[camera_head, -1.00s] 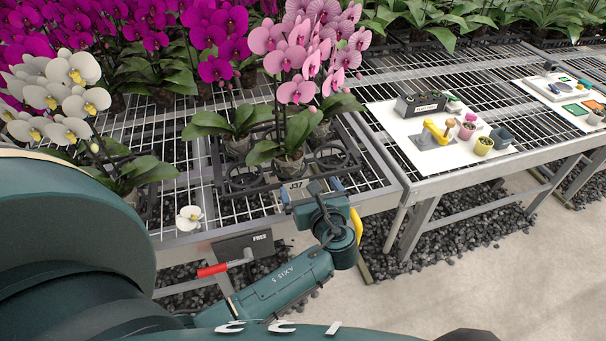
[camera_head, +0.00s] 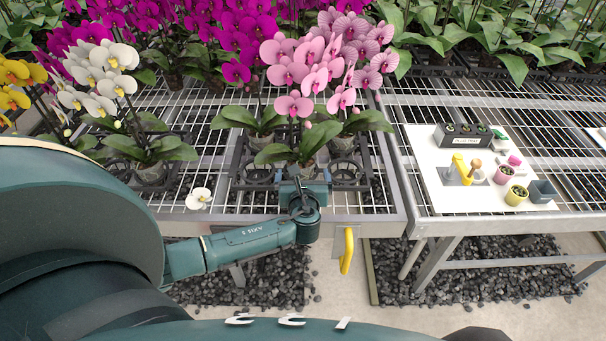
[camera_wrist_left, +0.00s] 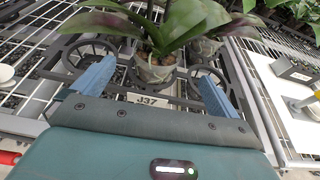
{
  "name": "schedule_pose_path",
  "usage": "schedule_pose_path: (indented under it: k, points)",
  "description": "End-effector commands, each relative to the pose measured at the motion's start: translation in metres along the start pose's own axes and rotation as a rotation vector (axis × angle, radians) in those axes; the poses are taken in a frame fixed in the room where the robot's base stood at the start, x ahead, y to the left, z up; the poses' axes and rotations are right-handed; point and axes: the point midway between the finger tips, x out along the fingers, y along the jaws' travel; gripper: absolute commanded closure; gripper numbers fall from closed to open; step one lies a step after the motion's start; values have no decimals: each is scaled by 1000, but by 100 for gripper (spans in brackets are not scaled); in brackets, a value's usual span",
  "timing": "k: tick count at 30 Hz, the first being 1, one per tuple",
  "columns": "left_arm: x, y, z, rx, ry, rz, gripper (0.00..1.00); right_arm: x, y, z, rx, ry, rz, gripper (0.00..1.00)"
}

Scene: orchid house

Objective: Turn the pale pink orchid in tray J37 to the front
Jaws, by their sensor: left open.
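The pale pink orchid (camera_head: 293,103) stands upright at the front of tray J37 (camera_head: 236,183), its blooms above broad green leaves. In the wrist view its clear pot (camera_wrist_left: 154,72) sits in the black tray, behind the J37 label (camera_wrist_left: 148,100). My left gripper (camera_head: 303,182) is at the tray's front edge, below the leaves. In the wrist view the blue fingers of my left gripper (camera_wrist_left: 155,75) are spread wide, one on each side of the pot and apart from it. The head view hides the label behind the gripper. My right gripper is out of view.
A second pink orchid (camera_head: 352,40) stands close behind. White orchids (camera_head: 104,80) are on the left, magenta ones behind. A loose white bloom (camera_head: 198,198) lies on the mesh bench. A yellow handle (camera_head: 347,250) hangs at the front edge. A white board (camera_head: 450,196) with small pots lies right.

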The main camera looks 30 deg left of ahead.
Motion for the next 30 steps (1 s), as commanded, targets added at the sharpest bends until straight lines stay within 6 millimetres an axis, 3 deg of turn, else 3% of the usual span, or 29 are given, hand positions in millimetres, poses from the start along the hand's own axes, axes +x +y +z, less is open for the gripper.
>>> schedule_pose_path:
  k: [8, 14, 20, 30]
  points:
    - [15, 2, -3, 2, 1, 1, 2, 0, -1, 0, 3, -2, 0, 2]
    - [44, 2, -18, 1, -2, 0, 2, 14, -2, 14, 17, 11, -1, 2]
    - [73, 2, -27, 0, -2, 1, 2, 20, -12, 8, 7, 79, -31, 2]
    - [111, 2, -21, 1, -1, 0, 2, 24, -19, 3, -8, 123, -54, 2]
